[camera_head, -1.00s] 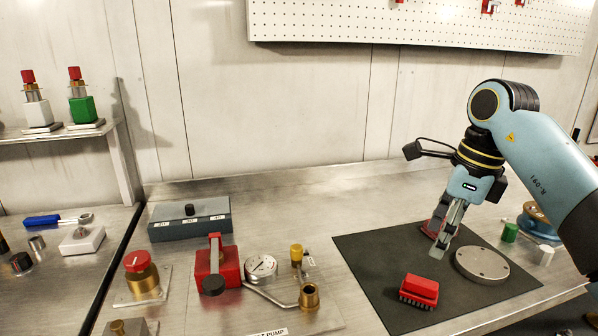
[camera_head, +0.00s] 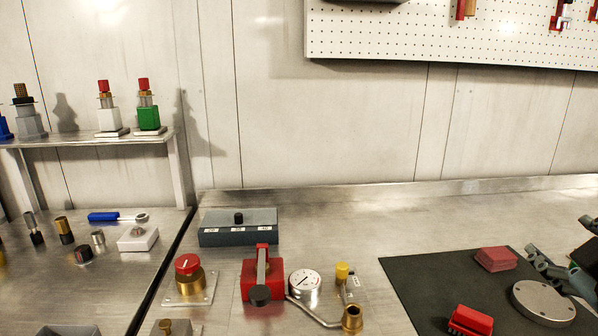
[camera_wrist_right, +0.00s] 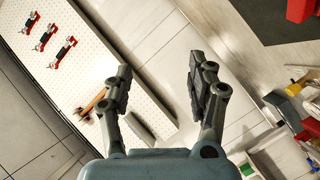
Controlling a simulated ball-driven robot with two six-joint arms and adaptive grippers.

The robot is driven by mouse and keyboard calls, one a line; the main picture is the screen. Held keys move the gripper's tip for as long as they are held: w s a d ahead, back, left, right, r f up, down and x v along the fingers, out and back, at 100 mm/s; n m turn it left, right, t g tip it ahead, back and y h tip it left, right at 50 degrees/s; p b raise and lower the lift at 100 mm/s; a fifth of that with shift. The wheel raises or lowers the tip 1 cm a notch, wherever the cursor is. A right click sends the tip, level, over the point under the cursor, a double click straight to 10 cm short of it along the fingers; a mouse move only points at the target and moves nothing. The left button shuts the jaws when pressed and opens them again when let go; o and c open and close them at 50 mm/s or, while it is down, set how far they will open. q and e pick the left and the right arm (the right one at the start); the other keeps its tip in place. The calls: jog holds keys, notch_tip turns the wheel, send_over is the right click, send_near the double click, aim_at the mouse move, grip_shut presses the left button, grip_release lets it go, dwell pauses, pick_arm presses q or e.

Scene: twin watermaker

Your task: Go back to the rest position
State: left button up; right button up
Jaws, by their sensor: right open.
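My right gripper (camera_head: 562,272) shows only in part at the right edge of the head view, above the right side of the dark mat (camera_head: 418,297). In the right wrist view its two fingers (camera_wrist_right: 160,88) stand wide apart with nothing between them. My left gripper is not in view.
A shelf (camera_head: 85,140) with valves is at the left. A pegboard (camera_head: 450,35) hangs behind. The back middle of the bench is clear.

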jog(key=s+a+f+m+g+y, duration=0.25)
jog(key=s+a+f+g, duration=0.2)
jog(key=s+f, duration=0.35)
jog(key=s+a+f+m+g+y, duration=0.25)
jog(key=s+f+g, duration=0.4)
jog(key=s, duration=0.45)
notch_tip(320, 180, down, 30)
jog(key=s+d+f+g+b, duration=0.1)
jog(key=d+b, duration=0.1)
jog(key=b, duration=0.4)
jog(key=s+f+g+b, duration=0.1)
jog(key=s+f+b, duration=0.4)
jog(key=s+f, duration=1.4)
notch_tip(320, 180, down, 4)
jog(key=shift+s+d+f+g+b, duration=0.2)
jog(key=shift+s+d+g+b, duration=0.15)
jog(key=shift+d, duration=0.1)
